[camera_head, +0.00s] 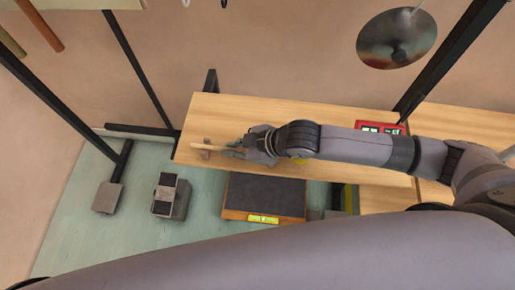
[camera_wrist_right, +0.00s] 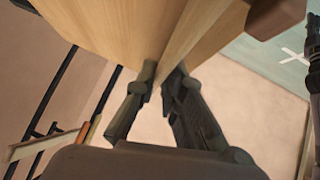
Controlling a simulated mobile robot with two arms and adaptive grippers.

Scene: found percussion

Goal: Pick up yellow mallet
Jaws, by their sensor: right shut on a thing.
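My right gripper (camera_head: 236,152) reaches left over the wooden bench top. It is shut on a long, pale wooden stick (camera_head: 207,145), which looks like the handle of the yellow mallet. In the right wrist view, the stick (camera_wrist_right: 200,33) runs up and to the right from between the fingertips (camera_wrist_right: 165,72). No yellow head shows on it in either view. A small yellow patch (camera_head: 300,161) shows beside my right wrist; I cannot tell what it belongs to. My left gripper is not in view.
The wooden bench top (camera_head: 290,108) lies under my right arm, with a red box (camera_head: 379,128) behind it. A dark-topped box (camera_head: 264,193) and a pedal (camera_head: 170,195) stand in front. A cymbal (camera_head: 397,38) hangs at the upper right from a black frame.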

